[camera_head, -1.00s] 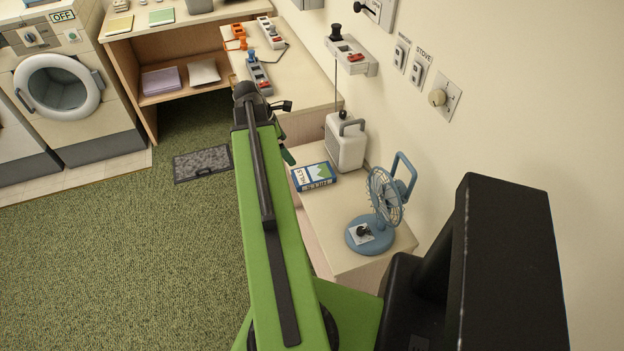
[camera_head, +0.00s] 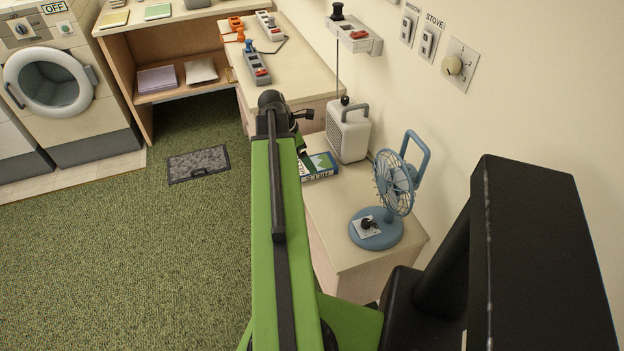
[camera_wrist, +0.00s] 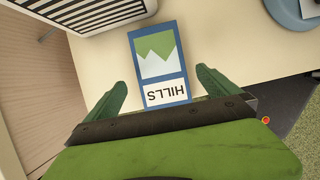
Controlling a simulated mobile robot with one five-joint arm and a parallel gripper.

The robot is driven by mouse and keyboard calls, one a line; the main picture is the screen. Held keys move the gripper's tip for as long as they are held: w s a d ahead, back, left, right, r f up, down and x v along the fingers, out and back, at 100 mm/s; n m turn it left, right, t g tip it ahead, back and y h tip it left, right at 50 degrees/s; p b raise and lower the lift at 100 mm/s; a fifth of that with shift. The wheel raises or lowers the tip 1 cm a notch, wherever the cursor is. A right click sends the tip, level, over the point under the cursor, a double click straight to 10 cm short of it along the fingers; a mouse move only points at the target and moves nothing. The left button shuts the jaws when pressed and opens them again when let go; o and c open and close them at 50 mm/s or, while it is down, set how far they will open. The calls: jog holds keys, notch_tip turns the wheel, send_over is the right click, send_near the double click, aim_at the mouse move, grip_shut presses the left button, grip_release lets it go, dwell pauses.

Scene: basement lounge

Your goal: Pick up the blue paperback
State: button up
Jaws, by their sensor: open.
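The blue paperback (camera_wrist: 158,60) lies flat on the low cabinet top (camera_wrist: 225,50), with a green and white hill picture and the word HILLS on its cover. In the head view the paperback (camera_head: 319,167) is partly hidden behind my arm and gripper. My gripper (camera_wrist: 158,88) is open, its two green fingers on either side of the book's near end in the wrist view. The fingers look apart from the book, and I cannot tell their height above it. In the head view my gripper (camera_head: 301,146) is mostly hidden by the arm.
A white heater-like box (camera_head: 348,130) with a handle stands just behind the book. A blue fan (camera_head: 377,228) stands on the cabinet's near end. The wall runs along the right. A longer counter (camera_head: 300,75) with switch boxes lies beyond.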

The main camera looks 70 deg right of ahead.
jog(key=b+x, duration=0.4)
jog(key=x, duration=0.1)
jog(key=shift+s+f+b, duration=0.1)
jog(key=shift+s+b, duration=0.1)
jog(key=shift+b, duration=0.2)
jog(key=c, duration=1.5)
jog(key=shift+r, duration=0.2)
